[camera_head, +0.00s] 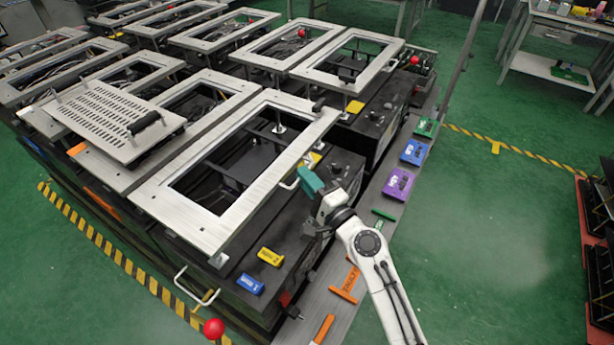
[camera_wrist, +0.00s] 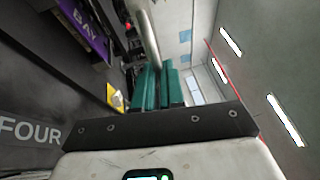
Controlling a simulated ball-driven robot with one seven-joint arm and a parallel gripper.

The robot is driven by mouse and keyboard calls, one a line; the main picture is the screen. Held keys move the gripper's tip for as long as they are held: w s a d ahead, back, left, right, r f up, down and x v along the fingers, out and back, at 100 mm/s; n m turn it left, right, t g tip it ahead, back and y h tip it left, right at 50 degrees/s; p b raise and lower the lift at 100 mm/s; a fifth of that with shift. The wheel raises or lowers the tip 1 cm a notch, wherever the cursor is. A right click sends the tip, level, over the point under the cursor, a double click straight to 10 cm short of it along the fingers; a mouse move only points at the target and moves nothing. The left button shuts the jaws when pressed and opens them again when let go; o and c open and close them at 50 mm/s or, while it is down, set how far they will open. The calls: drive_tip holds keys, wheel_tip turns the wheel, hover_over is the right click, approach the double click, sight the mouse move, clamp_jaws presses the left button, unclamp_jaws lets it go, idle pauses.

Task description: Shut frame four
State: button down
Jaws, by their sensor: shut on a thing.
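The nearest large silver frame (camera_head: 262,196) lies over a dark fixture box and looks tilted a little above it. A pale bar handle (camera_head: 289,185) sticks out from its right rail. My gripper (camera_head: 309,182), with teal fingers, is at this handle. In the wrist view the teal fingers (camera_wrist: 158,88) are closed around a silver bar (camera_wrist: 147,42), which seems to be that handle. The white label FOUR (camera_wrist: 30,132) shows on the dark box beside my gripper. The fingers hide the grip point itself in the head view.
Several similar silver frames stand behind and to the left. A slotted plate (camera_head: 112,120) with a black handle lies at the left. A red ball knob (camera_head: 214,328) stands at the front. Purple (camera_head: 398,184), blue and green blocks line the right ledge. Green floor is free to the right.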

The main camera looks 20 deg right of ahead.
wheel_tip(320, 180, up, 2)
drive_tip(key=p, duration=0.3)
drive_tip(key=c, duration=1.2)
unclamp_jaws()
drive_tip(key=shift+c, duration=0.2)
drive_tip(key=b+v, duration=0.3)
drive_tip(key=v, duration=0.7)
drive_tip(key=shift+s, duration=0.4)
drive_tip(key=shift+d+r, duration=0.15)
